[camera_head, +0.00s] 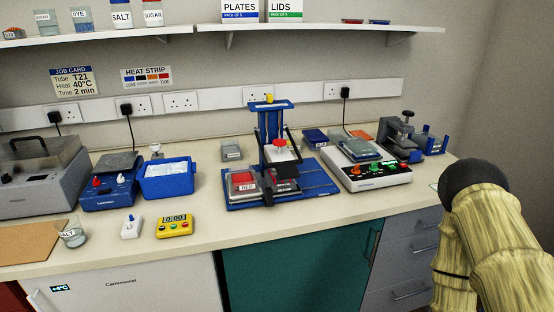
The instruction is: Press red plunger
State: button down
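A red plunger knob (280,143) sits on top of a white block (284,153) held in a blue pipette stand (271,128) at the middle of the bench. The stand rises from a blue base (318,190) with rails. A tray labelled RED (244,184) sits at the left of that base, with another dark red-topped piece beside it under the white block. My gripper is not in view. Part of my arm shows at the lower right, apart from the stand.
A white device (372,178) with coloured knobs stands right of the stand. The bench front before the stand is clear. A shelf (340,30) hangs above.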

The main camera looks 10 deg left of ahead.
aim_at(279, 142)
jog(key=z, duration=1.75)
jog(key=k, duration=1.1)
jog(key=u, duration=2.1)
jog(key=i, duration=0.5)
jog(key=z, duration=0.1)
